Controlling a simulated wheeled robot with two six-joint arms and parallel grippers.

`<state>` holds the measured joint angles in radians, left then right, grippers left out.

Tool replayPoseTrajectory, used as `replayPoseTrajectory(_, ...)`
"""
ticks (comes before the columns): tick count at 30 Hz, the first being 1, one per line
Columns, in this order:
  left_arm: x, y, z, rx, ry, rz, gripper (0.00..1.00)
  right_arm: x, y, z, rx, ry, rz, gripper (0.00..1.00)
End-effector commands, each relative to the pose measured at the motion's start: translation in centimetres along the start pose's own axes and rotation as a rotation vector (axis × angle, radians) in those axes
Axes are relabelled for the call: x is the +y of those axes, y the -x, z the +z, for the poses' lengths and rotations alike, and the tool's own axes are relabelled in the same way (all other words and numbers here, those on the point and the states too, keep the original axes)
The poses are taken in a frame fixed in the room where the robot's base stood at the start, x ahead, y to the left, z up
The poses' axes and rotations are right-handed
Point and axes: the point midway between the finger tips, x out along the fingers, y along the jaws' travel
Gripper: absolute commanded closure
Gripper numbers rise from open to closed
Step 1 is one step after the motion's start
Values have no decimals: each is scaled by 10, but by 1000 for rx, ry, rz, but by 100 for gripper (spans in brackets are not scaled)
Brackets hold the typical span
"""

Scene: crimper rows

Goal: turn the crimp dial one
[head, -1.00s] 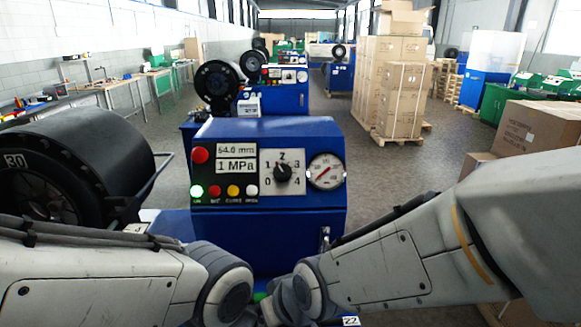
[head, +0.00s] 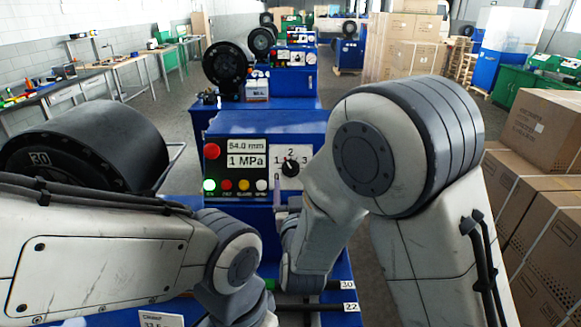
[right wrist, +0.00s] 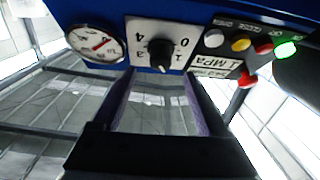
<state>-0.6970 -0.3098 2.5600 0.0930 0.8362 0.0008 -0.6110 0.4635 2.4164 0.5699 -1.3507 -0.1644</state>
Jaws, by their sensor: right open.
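The crimp dial (head: 290,166) is a black knob on a white plate marked 0 to 4, on the front panel of the nearest blue machine (head: 222,124). In the right wrist view the dial (right wrist: 160,52) shows upside down and seems to point at 2. My right gripper (right wrist: 162,92) is open and empty. Its two purple-lined fingers reach toward the dial, one on each side of its line, with the tips just short of it. In the head view a purple finger shows just below the dial plate. My left arm's wrist shows at lower left; its fingers do not show.
A round gauge (right wrist: 96,43) sits beside the dial; my right arm hides it in the head view. On the other side are a red button (head: 211,151), small buttons, a lit green lamp (head: 209,185) and displays reading 54.0 mm and 1 MPa. Cardboard boxes (head: 546,130) stand at right.

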Motion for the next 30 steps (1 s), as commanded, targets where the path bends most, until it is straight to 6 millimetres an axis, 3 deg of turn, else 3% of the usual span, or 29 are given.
replayPoseTrajectory(3, 1, 14, -1, 0, 1, 0, 50, 1, -25, -3, -2, 0, 2, 23)
replayPoseTrajectory(10, 2, 28, -2, 0, 2, 0, 50, 0, -60, -3, -1, -1, 0, 23)
replayPoseTrajectory(15, 2, 31, -2, 0, 2, 0, 50, 0, -71, -1, -2, 0, -2, 23)
replayPoseTrajectory(23, 2, 30, -2, 0, 2, 0, 50, 0, -73, 0, -2, -1, -2, 23)
replayPoseTrajectory(24, 2, 30, -2, 0, 2, 0, 50, 0, -72, 0, -2, -1, -2, 31)
replayPoseTrajectory(27, 2, 30, -2, 0, 2, 0, 50, 0, -72, 0, -1, -1, -3, 69)
replayPoseTrajectory(30, 2, 30, -2, 0, 2, 0, 50, -1, -72, 0, -1, 0, -4, 100)
